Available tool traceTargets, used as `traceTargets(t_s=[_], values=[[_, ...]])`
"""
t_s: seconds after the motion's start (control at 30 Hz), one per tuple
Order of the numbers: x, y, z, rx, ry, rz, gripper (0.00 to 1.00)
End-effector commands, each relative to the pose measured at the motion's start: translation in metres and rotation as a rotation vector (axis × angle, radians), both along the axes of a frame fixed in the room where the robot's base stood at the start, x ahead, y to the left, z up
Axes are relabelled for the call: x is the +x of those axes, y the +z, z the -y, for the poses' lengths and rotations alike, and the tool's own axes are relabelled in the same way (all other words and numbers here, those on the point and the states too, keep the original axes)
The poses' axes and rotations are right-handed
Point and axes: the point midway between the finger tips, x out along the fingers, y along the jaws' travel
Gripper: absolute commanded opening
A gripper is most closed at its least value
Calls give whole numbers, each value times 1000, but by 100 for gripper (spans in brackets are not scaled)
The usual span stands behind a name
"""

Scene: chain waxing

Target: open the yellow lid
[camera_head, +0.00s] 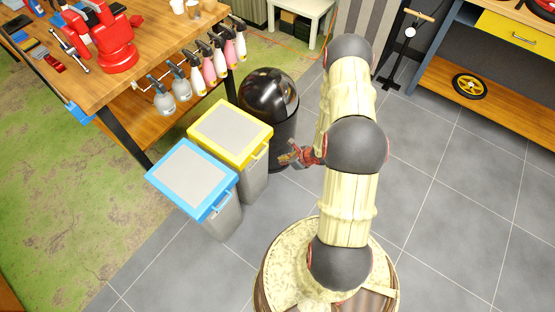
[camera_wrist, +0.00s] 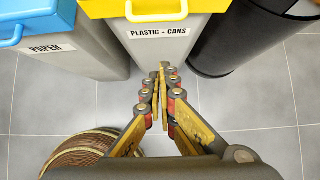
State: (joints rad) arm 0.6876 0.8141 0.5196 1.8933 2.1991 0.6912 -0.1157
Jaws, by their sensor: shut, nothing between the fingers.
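The yellow lid (camera_head: 231,132) lies shut on a grey bin (camera_head: 254,184) between a blue-lidded bin and a black bin. It has a pale panel on top and a yellow handle at its right edge. In the wrist view the yellow lid (camera_wrist: 165,12) shows at the top, with its handle (camera_wrist: 156,14) over the label "PLASTIC - CANS". My gripper (camera_head: 288,158) is to the right of the bin, a little past the handle. In the wrist view my gripper (camera_wrist: 161,70) is shut and empty, its fingertips below the label and apart from the handle.
A blue-lidded bin (camera_head: 195,178) stands in front left, labelled "PAPER" in the wrist view. A black domed bin (camera_head: 270,95) stands behind right. A wooden workbench (camera_head: 110,68) with spray bottles is at the upper left. Grey tiled floor (camera_head: 450,200) at the right is clear.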

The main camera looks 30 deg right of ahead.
Motion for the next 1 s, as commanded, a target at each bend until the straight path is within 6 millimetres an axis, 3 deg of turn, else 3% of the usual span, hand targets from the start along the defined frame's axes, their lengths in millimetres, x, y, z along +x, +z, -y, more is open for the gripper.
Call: traceTargets(t_s=[0.47,0.7,1.0], values=[[50,-74,-20,1,5,0,0],[68,-44,-25,0,4,3,0],[71,-37,-27,1,2,1,0]])
